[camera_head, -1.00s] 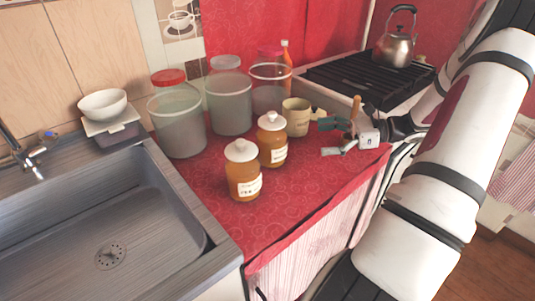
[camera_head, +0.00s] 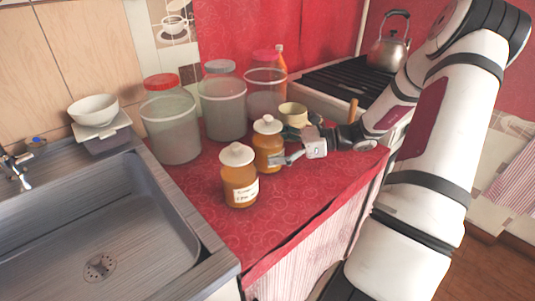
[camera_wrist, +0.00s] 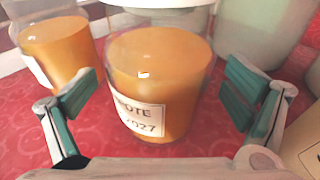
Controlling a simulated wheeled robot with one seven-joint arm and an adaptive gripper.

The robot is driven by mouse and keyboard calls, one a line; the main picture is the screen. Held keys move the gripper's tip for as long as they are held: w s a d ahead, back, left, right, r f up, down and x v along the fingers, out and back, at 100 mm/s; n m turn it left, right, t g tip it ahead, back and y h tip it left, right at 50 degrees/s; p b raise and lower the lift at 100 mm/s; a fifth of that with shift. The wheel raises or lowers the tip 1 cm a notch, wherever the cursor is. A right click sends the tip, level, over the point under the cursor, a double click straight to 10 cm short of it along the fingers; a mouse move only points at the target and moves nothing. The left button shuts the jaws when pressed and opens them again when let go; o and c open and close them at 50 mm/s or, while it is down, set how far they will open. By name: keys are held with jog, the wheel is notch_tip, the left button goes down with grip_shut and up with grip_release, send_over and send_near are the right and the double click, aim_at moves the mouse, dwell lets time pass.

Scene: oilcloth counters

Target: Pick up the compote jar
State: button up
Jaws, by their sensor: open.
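A compote jar (camera_head: 267,147) with orange contents and a white lid stands upright on the red counter. In the wrist view this jar (camera_wrist: 158,75) is centred between my fingertips, and its label reads "...OTE" and "2027". My gripper (camera_head: 287,146) is open, at the jar's right side in the head view. In the wrist view its green-padded fingers (camera_wrist: 163,92) are spread left and right of the jar, with gaps on both sides. A similar orange jar (camera_head: 239,178) stands nearer the sink; it shows at left in the wrist view (camera_wrist: 58,48).
A cream mug (camera_head: 294,115) stands close behind my gripper. Several large clear containers (camera_head: 172,130) stand along the back. The sink (camera_head: 100,230) is at left, the stove with a kettle (camera_head: 388,50) at back right. The counter's front (camera_head: 285,220) is clear.

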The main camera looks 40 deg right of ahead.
jog(key=shift+w, duration=0.1)
jog(key=c, duration=1.8)
jog(key=shift+a, duration=0.1)
jog(key=shift+c, duration=1.1)
jog(key=shift+r, duration=0.1)
